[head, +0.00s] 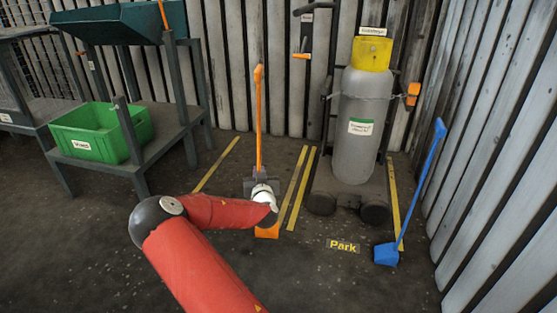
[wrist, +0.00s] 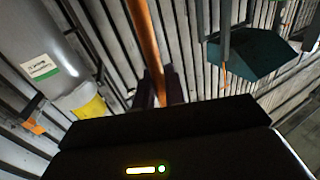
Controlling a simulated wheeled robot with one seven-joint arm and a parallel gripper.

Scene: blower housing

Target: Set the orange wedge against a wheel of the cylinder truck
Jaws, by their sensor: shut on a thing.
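The orange wedge (head: 267,231) shows low in the head view, partly hidden by my arm. A long upright orange handle (head: 259,120) rises above it, and it also shows in the wrist view (wrist: 145,40). My gripper (head: 261,184) is shut on this handle; the fingers (wrist: 155,90) stand at either side of it. I cannot tell whether the wedge touches the floor. The cylinder truck carries a grey cylinder (head: 360,120) with a yellow cap. Its dark wheels, left (head: 321,204) and right (head: 374,213), stand to the right of the wedge, apart from it.
Yellow floor lines (head: 299,188) flank the truck, with a "Park" sign (head: 343,246) in front. A blue long-handled block (head: 387,254) stands at the right, by the corrugated wall. A green bin (head: 101,132) sits on a bench at left. The floor before the wheels is clear.

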